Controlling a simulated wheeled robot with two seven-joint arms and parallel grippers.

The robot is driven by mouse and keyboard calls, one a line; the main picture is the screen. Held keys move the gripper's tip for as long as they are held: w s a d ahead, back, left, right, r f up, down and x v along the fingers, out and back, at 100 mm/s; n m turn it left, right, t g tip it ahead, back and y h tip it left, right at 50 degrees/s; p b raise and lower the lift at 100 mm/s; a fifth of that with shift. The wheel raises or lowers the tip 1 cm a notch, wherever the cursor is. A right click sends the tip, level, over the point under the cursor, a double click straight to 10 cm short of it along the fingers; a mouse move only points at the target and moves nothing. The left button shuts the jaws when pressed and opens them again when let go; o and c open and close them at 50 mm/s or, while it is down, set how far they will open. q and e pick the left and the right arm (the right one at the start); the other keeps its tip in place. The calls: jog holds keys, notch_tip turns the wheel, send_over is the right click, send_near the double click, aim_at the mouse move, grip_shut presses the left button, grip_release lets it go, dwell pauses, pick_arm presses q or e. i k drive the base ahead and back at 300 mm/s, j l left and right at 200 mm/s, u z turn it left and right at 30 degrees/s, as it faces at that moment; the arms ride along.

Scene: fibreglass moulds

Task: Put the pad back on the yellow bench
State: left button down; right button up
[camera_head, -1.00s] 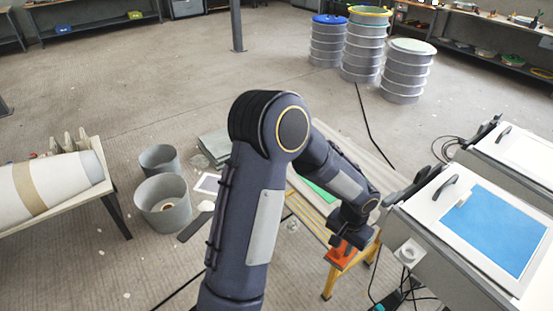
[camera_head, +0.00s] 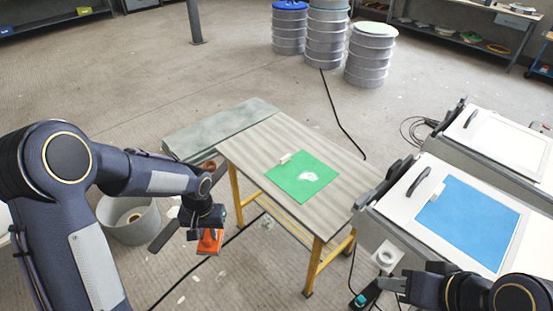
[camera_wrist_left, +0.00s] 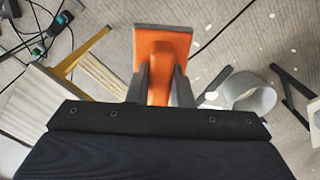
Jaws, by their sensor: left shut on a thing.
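My left gripper (camera_head: 206,228) is shut on the orange pad (camera_head: 210,243), which hangs below the fingers. In the left wrist view the pad (camera_wrist_left: 160,48) shows as an orange block with a grey edge, between the two fingers (camera_wrist_left: 160,85). The pad is left of the yellow bench (camera_head: 240,152) and apart from it. The bench has yellow legs and a striped grey-beige top; it also shows at the left of the wrist view (camera_wrist_left: 35,105). My right gripper (camera_head: 392,285) is at the lower right of the head view; its finger gap is unclear.
A green sheet (camera_head: 312,182) with a white patch and a small beige block (camera_head: 285,158) lie on the bench top. A grey bucket (camera_head: 130,228) stands left of the pad. White machines with a blue panel (camera_head: 470,222) stand right. The bench's near-left top is bare.

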aim_at(337, 207)
jog(key=i, duration=0.5)
jog(key=i+z, duration=0.15)
jog(key=z, duration=0.35)
jog(key=i+j+z, duration=0.1)
jog(key=z, duration=0.4)
jog(key=i+j+z, duration=0.1)
jog(key=z, duration=0.35)
jog(key=i+j+z, duration=0.1)
jog(key=z, duration=0.4)
